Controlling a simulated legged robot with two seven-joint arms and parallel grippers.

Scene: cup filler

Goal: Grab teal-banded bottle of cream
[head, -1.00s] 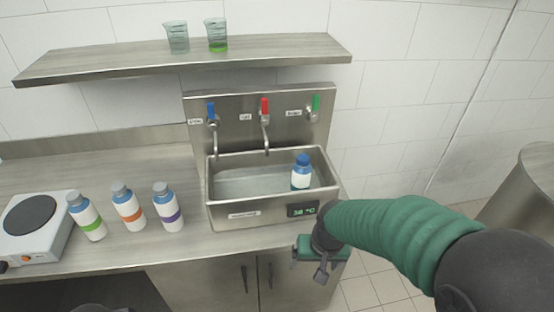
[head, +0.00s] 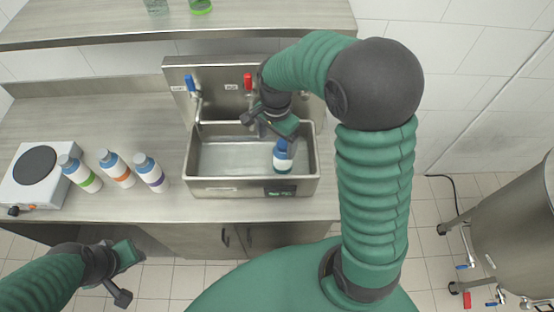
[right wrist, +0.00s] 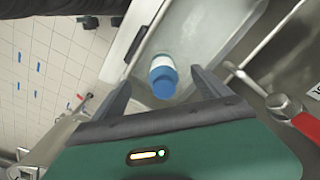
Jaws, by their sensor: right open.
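A white bottle with a blue cap and a dark teal band (head: 283,163) stands in the right part of the steel sink (head: 197,187). My right gripper (head: 268,128) is over the back of the sink, beside and above the bottle; it is open and empty. In the right wrist view the bottle's blue cap (right wrist: 163,78) lies in the gap between the two open fingers, apart from both. The lower part of the bottle is partly hidden there. My left gripper (head: 122,275) hangs low in front of the counter, its jaw state unclear.
Bottles with green (head: 91,183), orange (head: 124,176) and purple (head: 156,182) bands stand left of the sink. A hotplate (head: 35,170) is at far left. Taps (head: 190,90) and a shelf (head: 270,20) are behind. A steel vessel (head: 510,235) is at right.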

